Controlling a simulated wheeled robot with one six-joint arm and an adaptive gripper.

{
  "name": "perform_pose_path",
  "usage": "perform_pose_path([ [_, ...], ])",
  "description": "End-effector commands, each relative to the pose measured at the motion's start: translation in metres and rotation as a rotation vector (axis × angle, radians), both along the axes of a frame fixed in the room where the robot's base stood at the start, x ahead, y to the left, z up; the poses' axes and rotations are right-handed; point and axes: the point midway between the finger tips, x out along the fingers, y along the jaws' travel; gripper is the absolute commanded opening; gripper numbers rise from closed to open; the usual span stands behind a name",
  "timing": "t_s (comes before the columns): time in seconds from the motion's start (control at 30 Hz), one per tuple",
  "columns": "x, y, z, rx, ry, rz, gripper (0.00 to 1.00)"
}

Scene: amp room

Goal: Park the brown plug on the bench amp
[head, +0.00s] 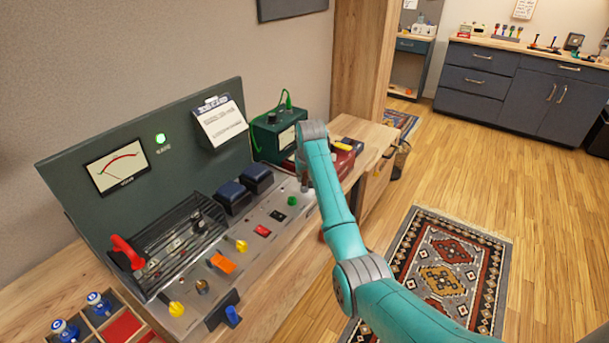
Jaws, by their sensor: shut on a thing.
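The bench amp has an upright dark green panel (70,173) with a needle meter (117,166) and a lit green lamp (160,138). Its sloping grey deck (225,242) bears a wire cage over tubes, two dark blue blocks and coloured controls. My gripper (305,187) points down at the deck's far right end, close to a green knob (292,201). My arm hides most of it. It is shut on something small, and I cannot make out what. I cannot make out the brown plug for sure. A small brownish round part (202,286) sits on the near deck.
A green box (275,133) with a green lead stands behind my gripper. Dark red and black items (343,158) lie right of it. A divided tray (104,325) with blue-topped tubes is at front left. A red lever (128,250) rises beside the cage.

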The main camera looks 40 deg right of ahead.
Motion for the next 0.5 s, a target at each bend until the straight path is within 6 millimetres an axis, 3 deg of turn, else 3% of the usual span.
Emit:
perform_pose_path([
  [0.5,-0.0001,0.0001,-0.0067,0.000,0.001,0.000,0.00],
])
